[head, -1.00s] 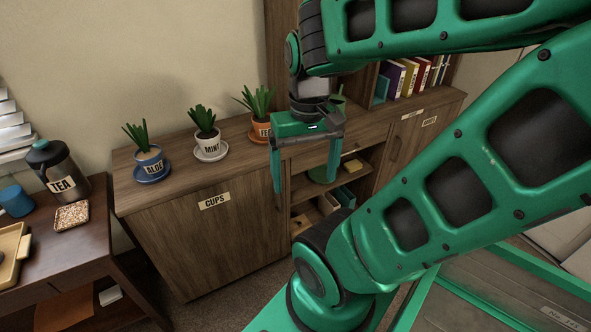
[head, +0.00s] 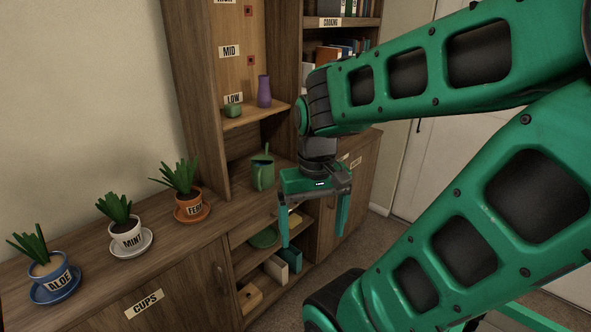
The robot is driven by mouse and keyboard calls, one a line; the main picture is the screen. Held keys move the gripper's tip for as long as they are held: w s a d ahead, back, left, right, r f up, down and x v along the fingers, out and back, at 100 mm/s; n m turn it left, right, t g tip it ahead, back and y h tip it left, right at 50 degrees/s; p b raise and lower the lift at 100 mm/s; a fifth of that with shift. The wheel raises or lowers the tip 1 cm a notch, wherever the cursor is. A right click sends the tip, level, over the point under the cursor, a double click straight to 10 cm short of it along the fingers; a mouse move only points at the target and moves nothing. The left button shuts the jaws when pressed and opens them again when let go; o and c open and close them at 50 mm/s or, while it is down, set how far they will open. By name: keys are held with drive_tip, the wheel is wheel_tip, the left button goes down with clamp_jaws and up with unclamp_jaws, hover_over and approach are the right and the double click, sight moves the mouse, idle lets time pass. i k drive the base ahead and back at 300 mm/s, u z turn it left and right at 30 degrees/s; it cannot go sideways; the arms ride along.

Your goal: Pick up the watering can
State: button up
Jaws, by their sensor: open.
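A green watering can (head: 262,174) stands upright on the cabinet top, in front of the tall shelf unit. A thin spout or handle rises from its top. My gripper (head: 312,241) is open and empty, with both fingers pointing down. It hangs in front of the cabinet, to the right of the can and apart from it in the picture. The can's right edge lies close to the gripper body in the view. No part of the can is between the fingers.
Potted plants labelled ALOE (head: 58,281), MINT (head: 127,235) and a third orange pot (head: 188,206) stand left on the cabinet top (head: 232,214). A purple vase (head: 264,92) and a small green box (head: 233,111) sit on the LOW shelf. Open shelves below hold a green dish (head: 263,238).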

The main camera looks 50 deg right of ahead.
sight(264, 167)
drive_tip(key=z, duration=0.6)
